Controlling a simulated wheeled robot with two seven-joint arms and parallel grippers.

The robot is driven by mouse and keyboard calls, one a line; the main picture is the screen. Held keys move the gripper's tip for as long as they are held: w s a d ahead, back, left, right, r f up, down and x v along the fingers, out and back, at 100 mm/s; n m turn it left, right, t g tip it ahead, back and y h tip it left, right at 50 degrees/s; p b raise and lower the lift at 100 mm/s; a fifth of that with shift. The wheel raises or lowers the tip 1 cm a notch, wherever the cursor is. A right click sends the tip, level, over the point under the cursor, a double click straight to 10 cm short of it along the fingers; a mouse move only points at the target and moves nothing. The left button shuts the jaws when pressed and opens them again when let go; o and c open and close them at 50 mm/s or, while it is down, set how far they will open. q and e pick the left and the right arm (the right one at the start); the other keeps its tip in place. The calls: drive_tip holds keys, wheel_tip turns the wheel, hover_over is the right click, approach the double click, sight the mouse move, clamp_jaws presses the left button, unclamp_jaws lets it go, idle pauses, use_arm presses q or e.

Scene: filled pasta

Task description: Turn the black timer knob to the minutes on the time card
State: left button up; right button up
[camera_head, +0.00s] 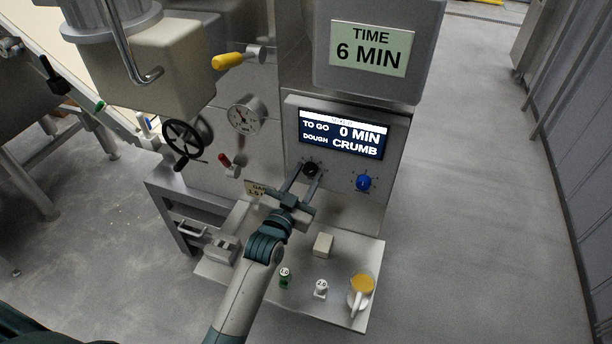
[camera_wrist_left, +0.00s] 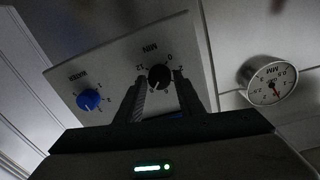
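The black timer knob (camera_head: 311,168) sits on the grey control panel below the display. In the left wrist view the knob (camera_wrist_left: 159,76) has a scale marked MIN around it. My left gripper (camera_head: 304,178) reaches up to the panel with its fingers spread at the knob. In the left wrist view its fingers (camera_wrist_left: 160,84) stand on either side of the knob, with no clear grip on it. The time card (camera_head: 368,49) reads TIME 6 MIN. The display (camera_head: 343,134) reads TO GO 0 MIN and DOUGH CRUMB. My right gripper is not in view.
A blue water knob (camera_head: 364,183) is to the right of the black knob. A round gauge (camera_head: 247,115), a black handwheel (camera_head: 187,139) and a yellow handle (camera_head: 229,61) are to the left. The shelf below holds a pale block (camera_head: 323,244), small figures and a cup (camera_head: 361,290).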

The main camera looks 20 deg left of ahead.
use_arm(q)
drive_tip(key=c, duration=0.6)
drive_tip(key=shift+o, duration=0.2)
drive_tip(key=shift+n, duration=0.4)
drive_tip(key=shift+n+p, duration=0.5)
drive_tip(key=shift+n, duration=0.4)
drive_tip(key=n+p, duration=0.1)
drive_tip(key=n, duration=0.3)
drive_tip(key=shift+n, duration=0.4)
drive_tip(key=shift+a+n, duration=0.1)
drive_tip(key=shift+n, duration=0.7)
drive_tip(key=shift+f, duration=0.1)
